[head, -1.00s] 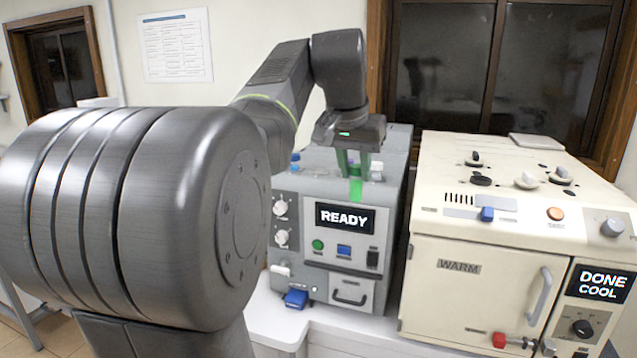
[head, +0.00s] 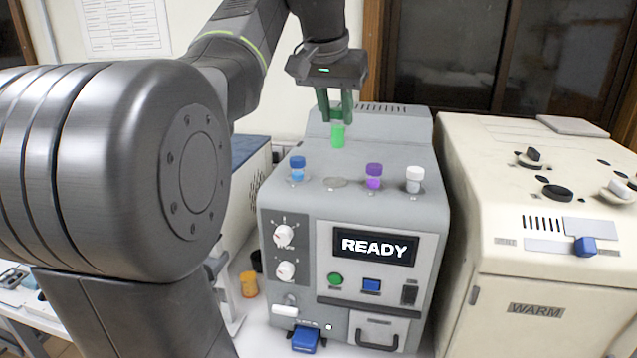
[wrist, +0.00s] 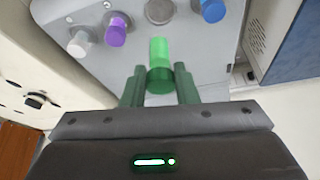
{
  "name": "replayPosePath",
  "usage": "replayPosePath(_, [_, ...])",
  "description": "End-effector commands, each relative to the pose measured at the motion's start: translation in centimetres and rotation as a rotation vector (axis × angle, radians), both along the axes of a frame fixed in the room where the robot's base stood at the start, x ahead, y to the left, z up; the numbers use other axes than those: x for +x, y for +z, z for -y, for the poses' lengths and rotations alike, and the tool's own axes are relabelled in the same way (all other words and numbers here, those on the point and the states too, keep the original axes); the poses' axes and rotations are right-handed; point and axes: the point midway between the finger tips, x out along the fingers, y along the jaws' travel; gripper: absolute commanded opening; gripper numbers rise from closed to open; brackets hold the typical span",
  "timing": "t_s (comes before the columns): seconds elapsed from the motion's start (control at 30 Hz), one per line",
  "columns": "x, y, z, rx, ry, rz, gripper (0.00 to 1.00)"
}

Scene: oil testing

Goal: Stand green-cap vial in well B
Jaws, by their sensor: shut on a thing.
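My gripper (head: 335,110) is shut on the green-cap vial (head: 338,136), held above the rear of the grey machine's top. The wrist view shows the bright green vial (wrist: 160,62) between the dark green fingers (wrist: 160,88). In the head view, an empty round well (head: 334,183) lies in the machine's top between a blue-cap vial (head: 297,169) and a purple-cap vial (head: 373,176). This well (wrist: 160,10) also shows at the top of the wrist view, apart from the held vial. I cannot read any well letter.
A white-cap vial (head: 414,179) stands right of the purple one. The grey machine (head: 290,215) has a display (head: 366,246) reading READY. A cream oven (head: 500,240) stands close on its right. A small amber jar (head: 248,284) is on the bench at left.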

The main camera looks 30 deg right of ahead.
Motion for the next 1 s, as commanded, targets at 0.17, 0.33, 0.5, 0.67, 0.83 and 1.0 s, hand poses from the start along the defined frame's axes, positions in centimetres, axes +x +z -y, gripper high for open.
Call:
replayPosePath(0.17, [0.0, -1.3, 0.0, 0.001, 0.000, -0.002, 0.05])
replayPosePath(0.33, [-0.1, -4.2, 0.0, 0.001, 0.000, -0.002, 0.05])
replayPosePath(0.5, [0.0, -5.9, 0.0, 0.001, 0.001, -0.002, 0.05])
replayPosePath(0.67, [-0.1, -8.0, 0.0, 0.001, 0.001, -0.002, 0.05])
replayPosePath(0.83, [0.0, -9.9, 0.0, 0.001, 0.000, -0.001, 0.05])
replayPosePath(1.0, [0.0, -10.1, 0.0, 0.000, 0.000, 0.000, 0.05])
